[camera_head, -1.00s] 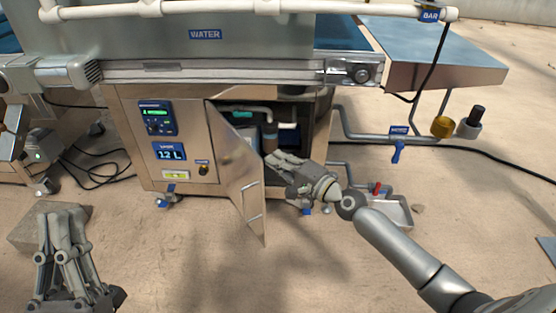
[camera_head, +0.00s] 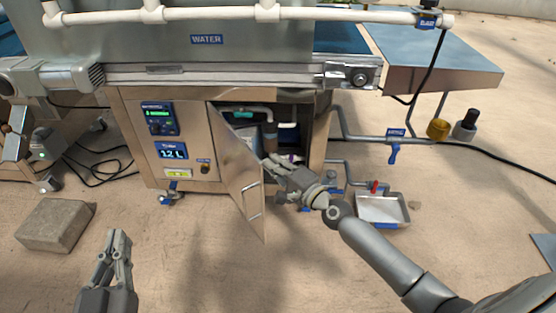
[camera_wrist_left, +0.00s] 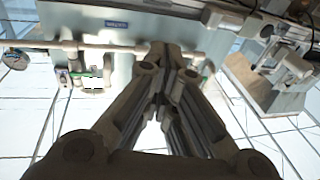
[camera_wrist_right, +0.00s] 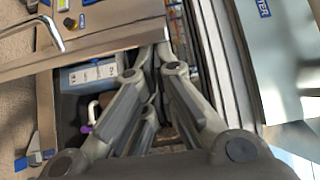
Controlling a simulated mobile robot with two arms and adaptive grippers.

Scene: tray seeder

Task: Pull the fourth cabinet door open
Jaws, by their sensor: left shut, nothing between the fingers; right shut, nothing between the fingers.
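The metal cabinet door (camera_head: 238,180) below the WATER unit stands part open, swung out toward me, with a bar handle on its face. It also shows at the upper left of the right wrist view (camera_wrist_right: 100,40). My right gripper (camera_head: 270,163) is shut and empty, at the cabinet opening just right of the door's inner side. I cannot tell whether it touches the door. Inside the cabinet are a white pipe (camera_head: 285,122) and a pale box (camera_wrist_right: 95,75). My left gripper (camera_head: 119,238) is shut and empty, low at the left, well away from the cabinet.
A stone block (camera_head: 55,225) lies on the floor at the left. A small metal tray (camera_head: 383,210) and pipes with a blue valve handle (camera_head: 393,153) stand right of the cabinet. Black cables lie on both sides. Floor in front of the door is clear.

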